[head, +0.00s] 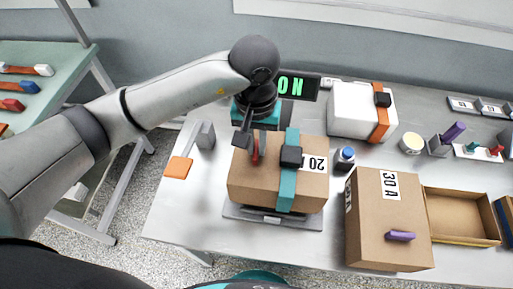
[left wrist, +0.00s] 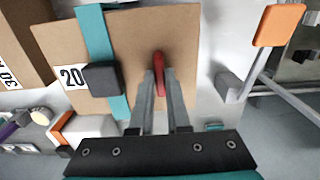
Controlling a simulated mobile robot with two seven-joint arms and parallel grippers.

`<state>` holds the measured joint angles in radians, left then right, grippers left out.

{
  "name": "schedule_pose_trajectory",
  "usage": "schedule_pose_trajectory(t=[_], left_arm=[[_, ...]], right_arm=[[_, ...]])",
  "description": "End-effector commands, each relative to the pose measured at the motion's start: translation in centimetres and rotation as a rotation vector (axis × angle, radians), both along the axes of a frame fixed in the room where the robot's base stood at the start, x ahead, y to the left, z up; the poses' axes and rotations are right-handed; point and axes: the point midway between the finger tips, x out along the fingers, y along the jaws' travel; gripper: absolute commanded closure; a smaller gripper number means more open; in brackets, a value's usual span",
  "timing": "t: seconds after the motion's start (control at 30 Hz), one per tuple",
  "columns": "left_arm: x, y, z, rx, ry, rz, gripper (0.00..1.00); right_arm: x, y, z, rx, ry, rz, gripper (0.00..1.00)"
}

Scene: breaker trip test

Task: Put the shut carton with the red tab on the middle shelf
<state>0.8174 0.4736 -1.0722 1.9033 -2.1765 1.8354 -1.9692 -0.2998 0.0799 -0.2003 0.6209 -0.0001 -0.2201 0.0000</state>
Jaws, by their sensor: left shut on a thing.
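A closed brown carton marked 20 (head: 255,190) sits on a dark low platform (head: 275,220) on the table. A teal strap with a black buckle (head: 291,157) runs over it. Its red tab (head: 255,150) stands on the top near the left end. My left gripper (head: 248,150) reaches down from above and is shut on the red tab. The left wrist view shows the tab (left wrist: 159,72) between the fingertips (left wrist: 159,85). My right gripper is in neither view. I cannot tell which surface is the middle shelf.
A brown carton marked 30 A (head: 375,205) with a purple tab stands close on the right, beside an open empty box (head: 460,215). A white box with an orange strap (head: 350,110) and a green-lit display (head: 297,86) stand behind. A teal-topped rack (head: 60,60) with several straps stands left.

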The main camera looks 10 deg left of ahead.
Motion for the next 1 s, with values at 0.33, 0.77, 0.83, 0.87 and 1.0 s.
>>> schedule_pose_trajectory(t=[0.33, 0.77, 0.83, 0.87, 1.0], left_arm=[[0.1, -0.1, -2.1, -0.004, -0.004, -0.001, 1.0], [0.0, 0.0, -2.5, 0.0, 0.0, 0.0, 0.68], [0.0, 0.0, -2.5, -0.001, 0.0, 0.0, 0.61], [0.0, 0.0, -2.5, 0.0, 0.0, 0.0, 0.57], [0.0, 0.0, -2.5, -0.001, 0.0, 0.0, 0.55]], right_arm=[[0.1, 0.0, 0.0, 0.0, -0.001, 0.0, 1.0], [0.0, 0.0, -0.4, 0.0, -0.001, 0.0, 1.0], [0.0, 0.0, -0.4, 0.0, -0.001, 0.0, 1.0], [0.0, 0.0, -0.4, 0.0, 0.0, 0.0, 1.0], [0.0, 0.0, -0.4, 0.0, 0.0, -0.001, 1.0]])
